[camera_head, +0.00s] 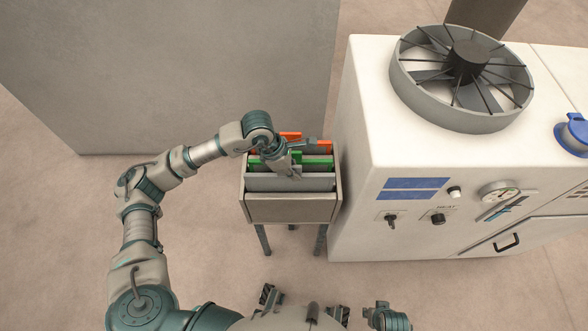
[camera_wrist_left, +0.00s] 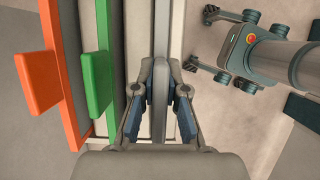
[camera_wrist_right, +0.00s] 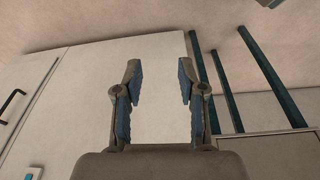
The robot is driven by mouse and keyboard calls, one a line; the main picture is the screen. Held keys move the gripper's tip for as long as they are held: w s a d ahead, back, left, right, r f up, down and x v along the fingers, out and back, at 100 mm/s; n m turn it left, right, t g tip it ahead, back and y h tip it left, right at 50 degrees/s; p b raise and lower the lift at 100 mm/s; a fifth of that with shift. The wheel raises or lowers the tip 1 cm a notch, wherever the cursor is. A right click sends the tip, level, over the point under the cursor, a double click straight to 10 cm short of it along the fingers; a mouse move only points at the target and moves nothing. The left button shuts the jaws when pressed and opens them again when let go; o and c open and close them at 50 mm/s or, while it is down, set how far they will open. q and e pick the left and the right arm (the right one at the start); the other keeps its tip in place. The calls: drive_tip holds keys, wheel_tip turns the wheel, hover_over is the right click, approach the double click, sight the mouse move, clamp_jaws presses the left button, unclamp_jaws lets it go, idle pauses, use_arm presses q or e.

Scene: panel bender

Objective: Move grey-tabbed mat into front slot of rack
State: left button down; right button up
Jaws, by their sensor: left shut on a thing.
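The rack (camera_head: 292,208) is a grey box on legs beside the white machine. The grey-tabbed mat (camera_head: 315,182) stands upright at the rack's front side, just behind its front wall. My left gripper (camera_head: 295,175) is over the rack and shut on the grey tab (camera_wrist_left: 160,105), which lies between its fingers in the left wrist view. The mat's lower edge is hidden, so I cannot tell how deep it sits. My right gripper (camera_wrist_right: 158,85) is open and empty, facing a white panel.
Behind the grey mat, the rack holds a green-tabbed mat (camera_wrist_left: 97,85) and an orange-tabbed mat (camera_wrist_left: 42,80). The white machine (camera_head: 360,150) stands close on the rack's right. A grey wall panel (camera_head: 170,70) is behind. The floor to the left is clear.

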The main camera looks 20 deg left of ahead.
use_arm(q)
drive_tip(key=shift+f+b, duration=0.95)
drive_tip(key=shift+f, duration=0.55)
use_arm(e)
drive_tip(key=shift+t, duration=0.7)
drive_tip(key=shift+w+a+r, duration=0.1)
drive_tip(key=shift+w+r, duration=0.2)
drive_tip(key=shift+r, duration=0.3)
drive_tip(key=shift+w+a+r, duration=0.1)
drive_tip(key=shift+w+r, duration=0.2)
drive_tip(key=shift+r, duration=0.35)
drive_tip(key=shift+w+a+r, duration=0.1)
drive_tip(key=shift+w+r, duration=0.2)
drive_tip(key=shift+r, duration=0.3)
use_arm(q)
drive_tip(key=c, duration=1.1)
unclamp_jaws()
drive_tip(key=shift+c, duration=0.2)
drive_tip(key=v, duration=1.2)
drive_tip(key=shift+f, duration=0.1)
